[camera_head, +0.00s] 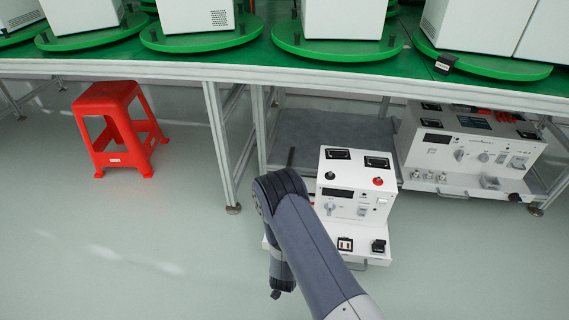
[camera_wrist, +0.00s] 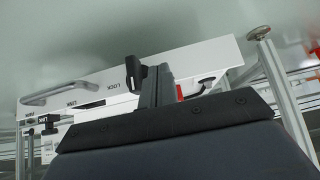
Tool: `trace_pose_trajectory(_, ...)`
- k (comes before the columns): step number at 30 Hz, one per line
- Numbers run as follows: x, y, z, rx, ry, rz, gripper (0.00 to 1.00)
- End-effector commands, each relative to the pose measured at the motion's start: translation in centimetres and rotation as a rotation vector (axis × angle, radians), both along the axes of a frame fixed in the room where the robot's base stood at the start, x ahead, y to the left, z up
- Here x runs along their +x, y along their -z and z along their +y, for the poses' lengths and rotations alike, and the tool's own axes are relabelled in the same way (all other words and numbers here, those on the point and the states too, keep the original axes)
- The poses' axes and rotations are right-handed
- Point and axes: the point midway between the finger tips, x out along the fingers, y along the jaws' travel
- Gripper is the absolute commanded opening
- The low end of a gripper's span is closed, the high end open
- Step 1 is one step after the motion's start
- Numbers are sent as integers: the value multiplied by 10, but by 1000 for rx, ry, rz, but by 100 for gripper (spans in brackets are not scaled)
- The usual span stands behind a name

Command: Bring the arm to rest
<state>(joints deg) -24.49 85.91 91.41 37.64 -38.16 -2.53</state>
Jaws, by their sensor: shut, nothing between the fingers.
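My arm reaches in from the bottom of the head view and bends down at its elbow. My gripper (camera_head: 276,294) hangs low in front of the table, to the left of a white instrument box, and looks small and partly hidden behind the arm. In the wrist view the gripper (camera_wrist: 150,78) shows as dark fingers close together, with nothing between them. Beyond them is the white panel (camera_wrist: 100,92) of a box with a grey handle.
A white instrument box (camera_head: 345,207) stands close behind my arm, partly hidden by it. Another box (camera_head: 465,155) sits on the low shelf at right. A red stool (camera_head: 108,120) stands at left. Green turntables (camera_head: 338,47) carry white units on the table. Floor at lower left is clear.

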Motion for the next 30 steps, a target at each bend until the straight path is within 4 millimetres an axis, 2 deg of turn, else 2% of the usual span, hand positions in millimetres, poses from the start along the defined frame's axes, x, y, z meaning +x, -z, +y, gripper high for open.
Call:
trace_pose_trajectory(8,6,-1,-1,2,2,-1,0)
trace_pose_trajectory(21,71,-24,-14,2,4,-3,0)
trace_pose_trajectory(30,92,-26,-15,0,1,-1,0)
